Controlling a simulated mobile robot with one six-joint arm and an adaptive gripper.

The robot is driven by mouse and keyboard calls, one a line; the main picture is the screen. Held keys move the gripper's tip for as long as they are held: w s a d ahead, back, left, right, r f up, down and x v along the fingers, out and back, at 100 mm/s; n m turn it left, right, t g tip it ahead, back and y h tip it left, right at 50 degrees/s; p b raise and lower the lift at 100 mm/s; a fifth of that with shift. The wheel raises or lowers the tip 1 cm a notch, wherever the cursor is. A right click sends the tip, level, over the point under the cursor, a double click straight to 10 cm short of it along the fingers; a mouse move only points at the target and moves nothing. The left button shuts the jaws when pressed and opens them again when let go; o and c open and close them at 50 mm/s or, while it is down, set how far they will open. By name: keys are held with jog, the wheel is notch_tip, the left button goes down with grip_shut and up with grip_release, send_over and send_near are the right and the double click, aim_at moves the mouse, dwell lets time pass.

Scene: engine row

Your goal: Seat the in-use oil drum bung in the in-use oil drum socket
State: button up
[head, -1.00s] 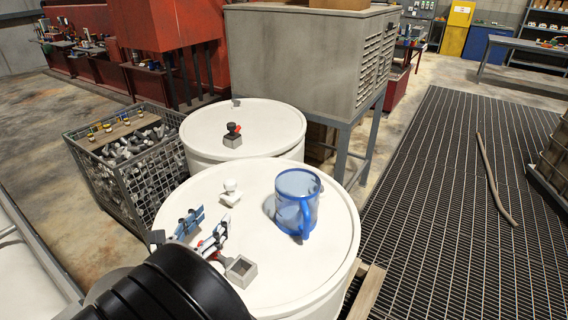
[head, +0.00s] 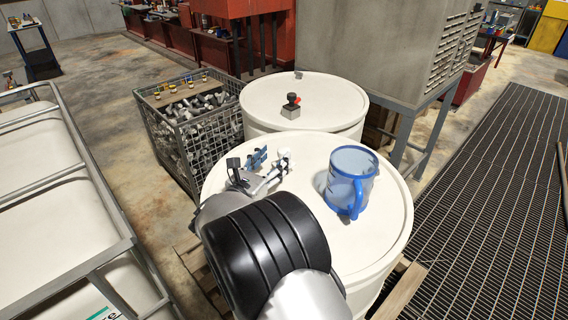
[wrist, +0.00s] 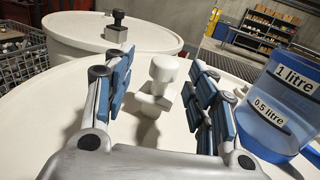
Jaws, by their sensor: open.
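A white bung (wrist: 163,72) with a rounded knob and a blocky lower part stands on the near white drum (head: 385,185). In the wrist view it shows in the gap between the fingers of my gripper (wrist: 160,78), which is open with blue pads on both sides. The fingers do not visibly touch the bung. In the head view my gripper (head: 271,160) is low over the drum's left part and largely hides the bung. The open square grey socket seen earlier on this drum is now hidden behind my arm.
A blue measuring jug (head: 351,180) stands on the near drum, right of my gripper. The drum behind (head: 335,100) carries a black-knobbed piece on a grey block (head: 291,107). A wire crate of metal parts (head: 190,115) stands to the left. A grey cabinet (head: 385,45) stands behind.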

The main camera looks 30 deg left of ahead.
aim_at(283, 149)
jog(key=w, duration=0.1)
jog(key=w+b, duration=0.1)
jog(key=w, duration=0.2)
jog(key=shift+w+d+r, duration=0.2)
jog(key=shift+w+d, duration=0.05)
jog(key=shift+d, duration=0.15)
jog(key=shift+w+a, duration=0.15)
jog(key=shift+w, duration=0.2)
jog(key=shift+s+r, duration=0.1)
jog(key=shift+c, duration=0.4)
jog(key=c, duration=1.1)
